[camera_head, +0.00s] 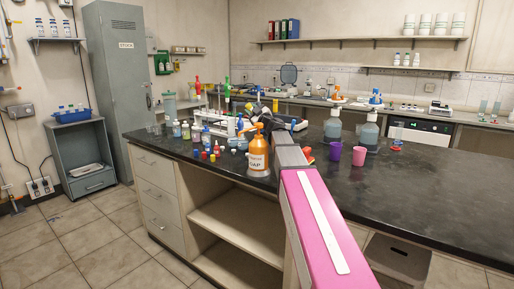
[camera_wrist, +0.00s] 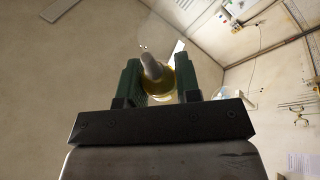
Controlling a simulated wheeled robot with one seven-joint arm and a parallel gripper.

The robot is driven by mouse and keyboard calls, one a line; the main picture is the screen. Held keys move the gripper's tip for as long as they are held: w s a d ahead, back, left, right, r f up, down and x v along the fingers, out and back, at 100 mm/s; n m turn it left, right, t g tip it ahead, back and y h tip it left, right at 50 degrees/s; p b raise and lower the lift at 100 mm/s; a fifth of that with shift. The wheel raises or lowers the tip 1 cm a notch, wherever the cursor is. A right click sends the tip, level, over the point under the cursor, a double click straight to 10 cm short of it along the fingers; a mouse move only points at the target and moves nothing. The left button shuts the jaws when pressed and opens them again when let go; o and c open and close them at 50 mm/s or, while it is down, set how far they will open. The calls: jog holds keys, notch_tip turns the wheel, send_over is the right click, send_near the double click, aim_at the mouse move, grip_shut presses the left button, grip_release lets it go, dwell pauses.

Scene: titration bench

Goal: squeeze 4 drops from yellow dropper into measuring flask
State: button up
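In the wrist view, my gripper (camera_wrist: 160,80) has its two dark green fingers on either side of a yellow, rounded part of the yellow dropper (camera_wrist: 160,88). A pale grey stem-like part runs up and away from it between the fingers. The fingers appear closed against the yellow part. In the head view my arm reaches over the bench, and its far end is small and partly hidden among the bottles. I cannot pick out the measuring flask for certain in either view; small glassware stands crowded near the arm's far end.
The black bench top (camera_head: 430,190) is clear at the right. An orange spray bottle (camera_head: 258,153) stands close to my arm. A purple cup (camera_head: 335,151) and a pink cup (camera_head: 359,156) stand right of it. Several small bottles and a white rack (camera_head: 217,130) crowd the left.

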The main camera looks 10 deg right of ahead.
jog(key=shift+r, duration=3.5)
